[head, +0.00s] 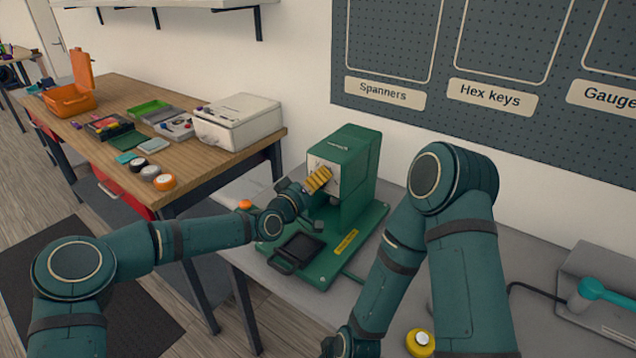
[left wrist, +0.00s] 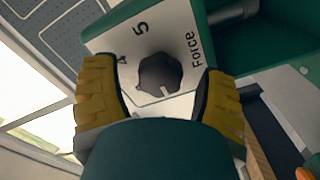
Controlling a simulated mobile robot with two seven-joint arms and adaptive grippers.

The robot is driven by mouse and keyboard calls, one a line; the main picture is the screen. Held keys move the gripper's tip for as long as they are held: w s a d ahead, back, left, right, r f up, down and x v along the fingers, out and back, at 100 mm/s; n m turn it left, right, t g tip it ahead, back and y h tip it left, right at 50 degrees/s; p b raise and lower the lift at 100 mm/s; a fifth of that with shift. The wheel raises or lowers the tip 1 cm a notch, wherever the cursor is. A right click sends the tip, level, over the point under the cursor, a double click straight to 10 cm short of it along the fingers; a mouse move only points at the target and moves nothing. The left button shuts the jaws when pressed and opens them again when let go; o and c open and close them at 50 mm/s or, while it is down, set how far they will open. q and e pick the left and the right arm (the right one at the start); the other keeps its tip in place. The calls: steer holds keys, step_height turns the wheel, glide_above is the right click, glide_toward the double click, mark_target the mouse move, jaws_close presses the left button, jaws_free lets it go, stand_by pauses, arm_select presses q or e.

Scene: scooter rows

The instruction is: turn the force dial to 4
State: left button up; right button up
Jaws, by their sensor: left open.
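The green machine (head: 362,150) stands on the grey bench, with a pale dial panel (head: 313,163) on its left-facing side. In the left wrist view the dark force dial (left wrist: 160,73) sits on the panel, beside the printed word "Force" and the numbers 4 and 5. Its white mark points toward the bottom of that picture, away from the 4 and 5. Other numbers are hidden. My left gripper (head: 318,180) is open, its yellow fingers on either side of the dial; I cannot tell whether they touch it. My right gripper is outside the views.
The machine's green base carries a black tray (head: 304,246). A teal-handled tool (head: 603,290) lies at right. The wooden table (head: 218,170) at left holds a white case (head: 240,122) and an orange toolbox (head: 70,99).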

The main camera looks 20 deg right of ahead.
arm_select(q)
steer(key=shift+w+d, duration=0.15)
steer(key=shift+d, duration=0.1)
steer(key=c, duration=1.2)
